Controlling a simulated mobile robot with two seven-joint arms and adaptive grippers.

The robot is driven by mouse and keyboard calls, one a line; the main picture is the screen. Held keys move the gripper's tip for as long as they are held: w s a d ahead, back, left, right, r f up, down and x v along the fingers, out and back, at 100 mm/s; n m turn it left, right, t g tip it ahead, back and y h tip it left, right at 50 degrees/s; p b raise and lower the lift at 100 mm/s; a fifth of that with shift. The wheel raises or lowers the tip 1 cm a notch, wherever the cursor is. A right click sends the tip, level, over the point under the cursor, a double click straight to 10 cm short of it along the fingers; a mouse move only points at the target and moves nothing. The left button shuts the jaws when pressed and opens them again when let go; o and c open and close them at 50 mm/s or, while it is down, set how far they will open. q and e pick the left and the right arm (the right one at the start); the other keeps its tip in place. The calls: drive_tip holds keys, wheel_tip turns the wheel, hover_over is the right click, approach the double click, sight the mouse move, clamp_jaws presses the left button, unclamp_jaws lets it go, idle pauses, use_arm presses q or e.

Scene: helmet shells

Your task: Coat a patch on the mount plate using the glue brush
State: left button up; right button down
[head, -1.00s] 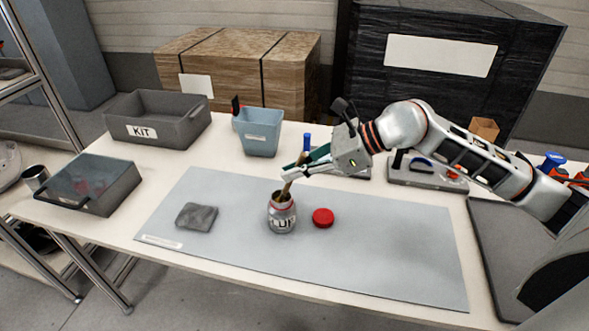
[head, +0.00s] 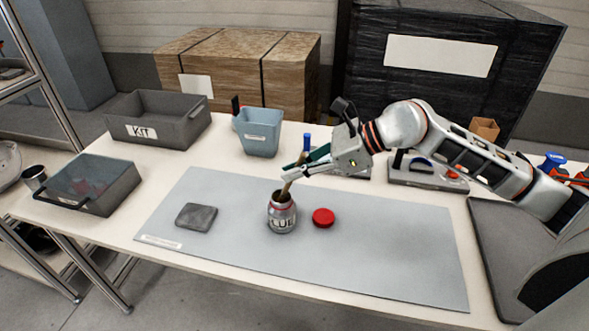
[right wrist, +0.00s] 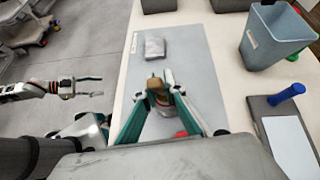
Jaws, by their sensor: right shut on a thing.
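The glue jar (head: 282,218), silver with a lettered label, stands open and upright on the grey mat. The glue brush (head: 288,187) has a wooden handle that leans out of the jar mouth. My right gripper (head: 287,177) is shut on this handle just above the jar; the handle also shows between its fingers in the right wrist view (right wrist: 155,88). The bristles are hidden. My left gripper (right wrist: 98,86) is open and empty, off to the left in the right wrist view. A grey square piece (head: 196,217) lies left of the jar; I cannot tell whether it is the mount plate.
A red lid (head: 323,218) lies just right of the jar. A blue-grey bin (head: 260,138), a grey KIT box (head: 160,121) and a dark lidded box (head: 105,190) stand behind and left. A grey tool base (head: 428,176) is at the back right. The mat's right part (head: 400,250) is clear.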

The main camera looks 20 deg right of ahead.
drive_tip(key=shift+r+p, duration=1.95)
drive_tip(key=shift+r, duration=1.5)
drive_tip(key=shift+f, duration=0.1)
drive_tip(key=shift+s+d+f, duration=0.15)
drive_tip(key=shift+s+f, duration=0.05)
drive_tip(key=s+d+f+m+t, duration=0.1)
drive_tip(key=s+d+f, duration=0.4)
drive_tip(key=s, duration=0.3)
drive_tip(key=shift+h, duration=0.4)
drive_tip(key=shift+a+r, duration=0.1)
drive_tip(key=shift+a, duration=0.15)
